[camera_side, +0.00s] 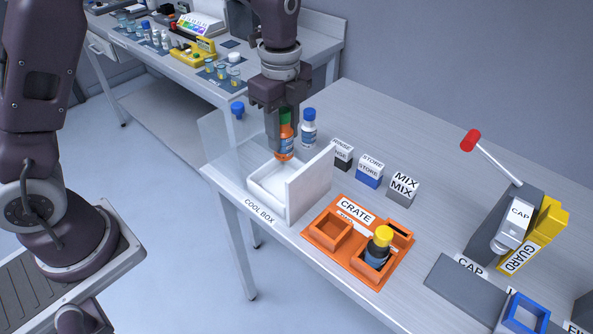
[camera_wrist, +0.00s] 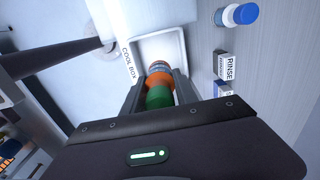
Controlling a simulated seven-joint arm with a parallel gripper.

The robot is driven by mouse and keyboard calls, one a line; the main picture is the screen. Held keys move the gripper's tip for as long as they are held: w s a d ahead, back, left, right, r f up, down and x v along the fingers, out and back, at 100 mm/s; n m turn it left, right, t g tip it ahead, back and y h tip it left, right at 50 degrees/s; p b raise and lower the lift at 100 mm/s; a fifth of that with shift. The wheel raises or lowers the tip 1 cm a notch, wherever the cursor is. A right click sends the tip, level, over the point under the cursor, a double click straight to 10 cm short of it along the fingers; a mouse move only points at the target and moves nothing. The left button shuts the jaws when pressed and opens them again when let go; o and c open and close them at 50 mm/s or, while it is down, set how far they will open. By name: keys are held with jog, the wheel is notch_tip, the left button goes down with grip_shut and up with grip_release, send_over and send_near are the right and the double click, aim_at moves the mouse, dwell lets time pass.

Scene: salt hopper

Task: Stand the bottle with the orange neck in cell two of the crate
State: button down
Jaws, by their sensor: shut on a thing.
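My gripper (camera_side: 284,136) points down and is shut on the bottle with the orange neck (camera_side: 285,149). The bottle is upright, with a green cap and a blue-and-white label. In the wrist view the green cap (camera_wrist: 158,98) and orange neck (camera_wrist: 160,80) sit between the fingers, over the white cool box (camera_wrist: 178,48). I cannot tell whether the bottle's base is inside the box or above it. The orange crate (camera_side: 312,232) is to the right and nearer the camera. Its left cell is empty; its front right cell holds a dark bottle with a yellow cap (camera_side: 377,248). Cell numbers are unreadable.
The cool box's white lid (camera_side: 311,185) stands upright between box and crate. A blue-capped white bottle (camera_side: 308,130) stands behind the gripper. RINSE (camera_side: 342,155), STORE (camera_side: 369,171) and MIX (camera_side: 402,189) blocks line the back. A capping press (camera_side: 512,225) with a red-knobbed lever stands right.

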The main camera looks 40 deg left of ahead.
aim_at(282, 110)
notch_tip(282, 110, up, 5)
jog(key=shift+r, duration=0.15)
jog(key=s+d, duration=0.3)
jog(key=d, duration=1.2)
jog(key=f, duration=1.5)
jog(key=shift+d+f, duration=0.15)
jog(key=shift+d, duration=0.1)
jog(key=shift+f, duration=0.25)
jog(key=shift+s+a+f, duration=0.1)
jog(key=shift+s+f, duration=0.05)
jog(key=shift+f, duration=0.15)
jog(key=c, duration=1)
grip_release()
jog(key=shift+o, duration=0.2)
notch_tip(282, 110, up, 13)
